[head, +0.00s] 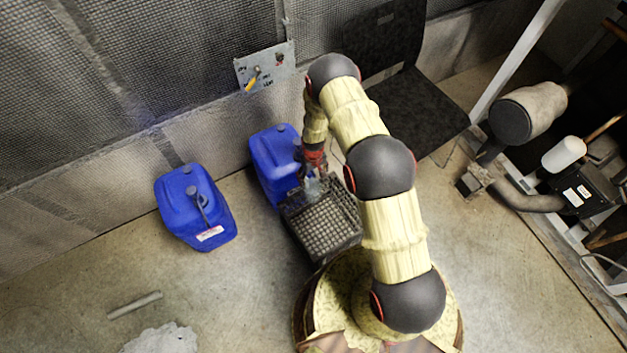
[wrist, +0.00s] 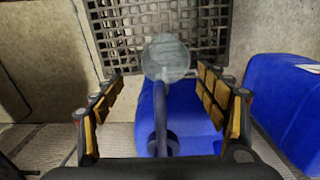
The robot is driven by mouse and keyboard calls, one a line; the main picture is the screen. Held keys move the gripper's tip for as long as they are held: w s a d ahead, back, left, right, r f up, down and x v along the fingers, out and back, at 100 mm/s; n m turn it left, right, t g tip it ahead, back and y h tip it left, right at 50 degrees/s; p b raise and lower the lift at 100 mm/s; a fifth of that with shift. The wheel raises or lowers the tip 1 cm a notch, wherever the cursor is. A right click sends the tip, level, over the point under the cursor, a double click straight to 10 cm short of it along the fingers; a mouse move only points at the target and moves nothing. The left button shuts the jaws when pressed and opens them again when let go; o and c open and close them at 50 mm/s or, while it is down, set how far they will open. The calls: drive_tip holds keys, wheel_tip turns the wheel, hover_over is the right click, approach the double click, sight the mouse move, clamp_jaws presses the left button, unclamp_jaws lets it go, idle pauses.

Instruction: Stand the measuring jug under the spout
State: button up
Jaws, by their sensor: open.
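The measuring jug appears to be the clear, pale round vessel (wrist: 166,58) at the crate's edge in the wrist view; in the head view it is a small clear shape (head: 313,187) just below my gripper. A dark spout (wrist: 160,115) runs from the middle blue can (wrist: 185,105) toward the crate, its tip meeting the jug's edge in the picture. I cannot tell the height between them. My gripper (wrist: 165,92) is open, its yellow-padded fingers apart on either side of the spout. In the head view my gripper (head: 314,165) hangs beside the blue can (head: 268,160).
A black lattice crate (head: 335,225) stands in front of the can. Another blue can (head: 190,222) with a dark spout stands to the left. A black chair (head: 420,110) is behind, and pipework (head: 530,200) is at the right.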

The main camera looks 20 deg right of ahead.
wheel_tip(320, 180, up, 6)
drive_tip(key=shift+w+p, duration=0.1)
drive_tip(key=shift+p, duration=0.6)
wheel_tip(320, 180, up, 9)
drive_tip(key=w, duration=0.3)
wheel_tip(320, 180, up, 28)
drive_tip(key=t, duration=0.2)
hover_over(313, 172)
drive_tip(key=s+r+m+t, duration=0.1)
drive_tip(key=s+r, duration=0.4)
drive_tip(key=r, duration=0.3)
drive_tip(key=s+r+t, duration=0.1)
drive_tip(key=s+r, duration=0.5)
drive_tip(key=r, duration=0.2)
drive_tip(key=s+r, duration=0.3)
drive_tip(key=s, duration=0.5)
drive_tip(key=s+r+m+t, duration=0.1)
drive_tip(key=s+r, duration=0.3)
drive_tip(key=s, duration=0.5)
drive_tip(key=shift+s+r+t, duration=0.3)
